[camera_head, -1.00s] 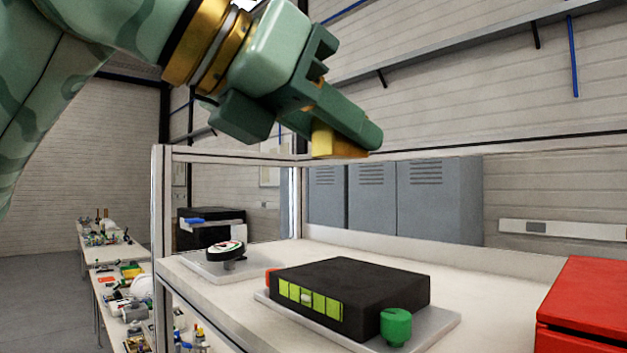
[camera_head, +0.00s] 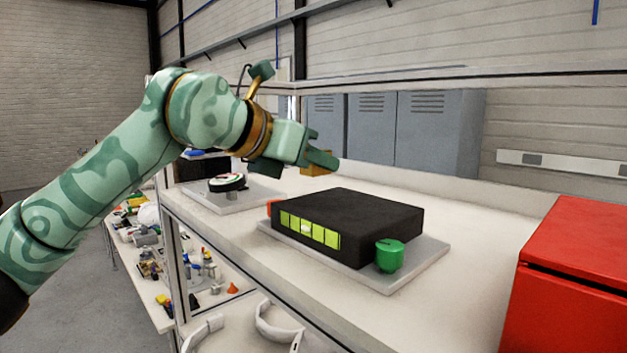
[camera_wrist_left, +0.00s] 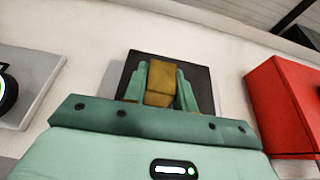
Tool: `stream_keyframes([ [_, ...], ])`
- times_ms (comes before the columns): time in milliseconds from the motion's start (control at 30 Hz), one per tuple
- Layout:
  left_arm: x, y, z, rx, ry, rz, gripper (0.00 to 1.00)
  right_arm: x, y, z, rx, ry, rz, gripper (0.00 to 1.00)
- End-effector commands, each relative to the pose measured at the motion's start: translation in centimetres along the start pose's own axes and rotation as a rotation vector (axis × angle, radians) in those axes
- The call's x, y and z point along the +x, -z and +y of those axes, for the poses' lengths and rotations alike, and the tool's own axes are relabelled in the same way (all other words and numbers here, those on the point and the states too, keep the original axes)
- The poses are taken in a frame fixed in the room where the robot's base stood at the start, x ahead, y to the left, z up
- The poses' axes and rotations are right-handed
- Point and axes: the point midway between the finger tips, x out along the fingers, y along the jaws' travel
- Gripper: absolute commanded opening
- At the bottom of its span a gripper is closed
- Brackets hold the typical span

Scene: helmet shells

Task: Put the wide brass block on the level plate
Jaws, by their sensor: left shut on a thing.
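My left gripper (camera_head: 322,163) is shut on a brass block (camera_head: 318,170). It holds the block in the air, past the back left of a black box in the head view. In the left wrist view the brass block (camera_wrist_left: 160,82) sits between the two green fingers, with the black box (camera_wrist_left: 205,85) behind it. The black box (camera_head: 375,215) has a row of yellow-green squares on its front and stands on a grey plate (camera_head: 420,262) with a green knob. A second grey plate (camera_head: 245,198) at the left carries a round dial. I cannot tell which plate is the level plate. My right gripper is out of view.
A red box (camera_head: 580,270) stands at the right of the pale worktop (camera_head: 470,215). The green knob (camera_head: 389,256) rises at the plate's front corner. A frame post (camera_head: 172,255) stands at the worktop's left. Bare worktop lies between the plates and the red box.

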Motion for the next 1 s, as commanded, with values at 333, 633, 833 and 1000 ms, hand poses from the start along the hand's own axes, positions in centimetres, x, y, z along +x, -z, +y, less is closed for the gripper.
stream_keyframes([
  [333,2.1,3.1,1.0,-0.001,0.003,0.0,0.0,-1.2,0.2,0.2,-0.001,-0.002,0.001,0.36],
  [633,2.4,3.9,1.0,-0.001,0.001,-0.002,0.0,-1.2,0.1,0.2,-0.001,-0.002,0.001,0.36],
  [833,2.6,4.4,1.0,-0.002,0.002,0.0,0.3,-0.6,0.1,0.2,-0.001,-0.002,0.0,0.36],
  [1000,2.6,4.2,1.0,-0.002,0.001,0.0,0.49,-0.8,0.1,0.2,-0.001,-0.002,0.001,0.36],
])
